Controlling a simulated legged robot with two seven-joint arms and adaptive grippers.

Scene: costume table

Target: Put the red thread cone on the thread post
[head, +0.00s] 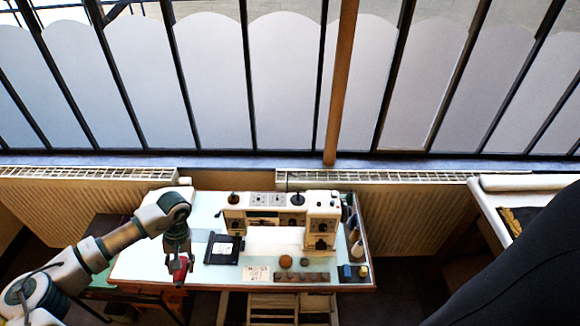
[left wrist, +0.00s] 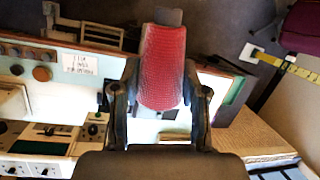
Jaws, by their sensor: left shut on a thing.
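The red thread cone (head: 180,271) is held in my left gripper (head: 180,258) over the left front part of the table. In the left wrist view the cone (left wrist: 162,65) sits between the two fingers of my left gripper (left wrist: 160,92), its grey narrow tip toward the top of the picture. The white sewing machine (head: 262,214) stands at the back of the table, to the right of the gripper. Two dark round pieces stand on its top; I cannot tell whether either is the thread post. My right gripper is not in view.
The pale table (head: 140,262) also bears a black flat case (head: 222,249), a white card (head: 256,273), a brown round thing (head: 285,261) and a dark strip (head: 301,277). Small bottles stand at its right end. A large dark shape (head: 530,270) fills the lower right.

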